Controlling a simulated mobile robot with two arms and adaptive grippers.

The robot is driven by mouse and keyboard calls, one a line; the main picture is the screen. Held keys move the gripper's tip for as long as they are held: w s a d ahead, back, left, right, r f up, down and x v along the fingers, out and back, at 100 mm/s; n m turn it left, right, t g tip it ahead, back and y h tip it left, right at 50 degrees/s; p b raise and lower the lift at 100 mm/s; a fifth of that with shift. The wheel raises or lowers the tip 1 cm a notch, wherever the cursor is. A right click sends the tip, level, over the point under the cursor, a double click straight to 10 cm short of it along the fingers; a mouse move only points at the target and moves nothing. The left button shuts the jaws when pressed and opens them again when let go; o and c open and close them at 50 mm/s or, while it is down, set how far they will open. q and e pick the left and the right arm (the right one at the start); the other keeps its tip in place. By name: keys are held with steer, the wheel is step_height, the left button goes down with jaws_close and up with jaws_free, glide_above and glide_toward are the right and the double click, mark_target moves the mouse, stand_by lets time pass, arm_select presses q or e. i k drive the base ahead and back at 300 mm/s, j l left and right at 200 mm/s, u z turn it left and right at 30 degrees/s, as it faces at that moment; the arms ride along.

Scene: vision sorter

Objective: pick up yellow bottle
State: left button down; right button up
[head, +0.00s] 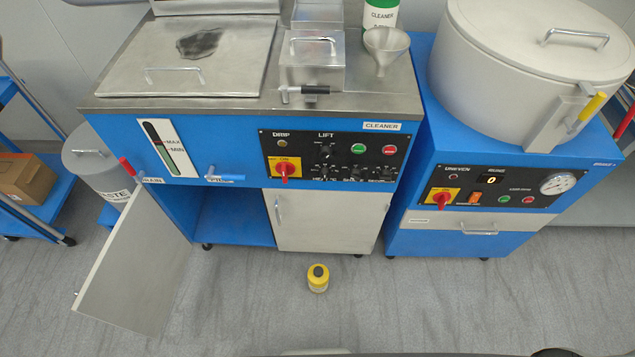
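A small yellow bottle (318,282) with a dark cap stands upright on the grey floor. It is just in front of the closed grey door of the blue cleaner machine, low in the middle of the head view. Neither my left nor my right gripper can be made out in the head view. Nothing touches the bottle.
The blue cleaner machine (240,135) has its left cabinet door (135,265) swung open over the floor. Its right door (330,222) is closed. A second blue machine (410,190) with a round drum stands right. Floor around the bottle is clear.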

mark_target(319, 275)
steer(key=k+j+z, duration=0.15)
steer(key=k, duration=0.75)
